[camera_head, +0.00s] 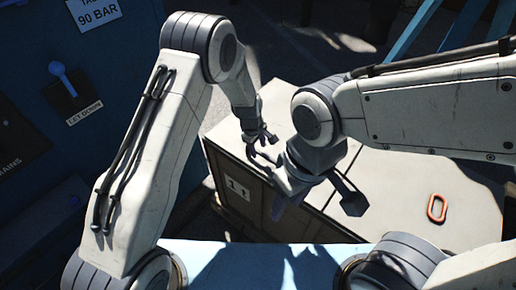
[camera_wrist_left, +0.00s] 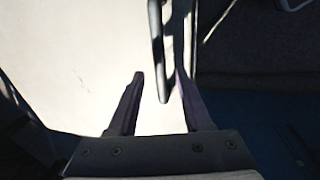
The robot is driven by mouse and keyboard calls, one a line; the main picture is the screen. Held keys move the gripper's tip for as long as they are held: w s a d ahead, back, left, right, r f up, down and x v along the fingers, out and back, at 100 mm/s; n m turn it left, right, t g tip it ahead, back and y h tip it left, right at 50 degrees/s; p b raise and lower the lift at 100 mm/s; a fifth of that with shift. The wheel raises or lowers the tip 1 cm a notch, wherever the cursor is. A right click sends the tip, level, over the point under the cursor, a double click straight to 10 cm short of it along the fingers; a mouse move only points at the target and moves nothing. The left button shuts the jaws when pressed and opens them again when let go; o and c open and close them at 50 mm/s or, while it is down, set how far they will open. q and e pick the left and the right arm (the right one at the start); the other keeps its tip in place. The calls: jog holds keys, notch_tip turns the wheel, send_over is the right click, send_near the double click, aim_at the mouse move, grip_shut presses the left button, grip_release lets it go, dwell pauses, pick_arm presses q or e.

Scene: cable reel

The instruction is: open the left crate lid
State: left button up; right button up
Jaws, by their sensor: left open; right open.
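A crate (camera_head: 245,185) with the number 11 on its side stands beyond my base. Its pale top has a left lid (camera_head: 280,98), partly covered by both my arms. The lid also fills much of the left wrist view (camera_wrist_left: 70,60). My left gripper (camera_head: 262,146) is open, low over the lid's left part. In the left wrist view a dark bar (camera_wrist_left: 157,45) shows between its two open fingers (camera_wrist_left: 159,74); contact cannot be told. My right gripper (camera_head: 316,200) is open over the crate's front edge, close to my left one, with nothing seen in it.
An orange ring-shaped handle (camera_head: 437,208) lies on the right part of the crate top. A blue panel with a lever (camera_head: 62,78) and a "90 BAR" sign (camera_head: 96,14) stands at the left. Blue bars (camera_head: 412,28) rise at the back right.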

pick_arm(q)
jog(key=shift+d+f, duration=0.1)
jog(key=shift+f, duration=0.55)
grip_shut()
jog(key=shift+w, duration=0.1)
jog(key=shift+w+r, duration=0.1)
jog(key=shift+r, duration=0.05)
dwell(0.8)
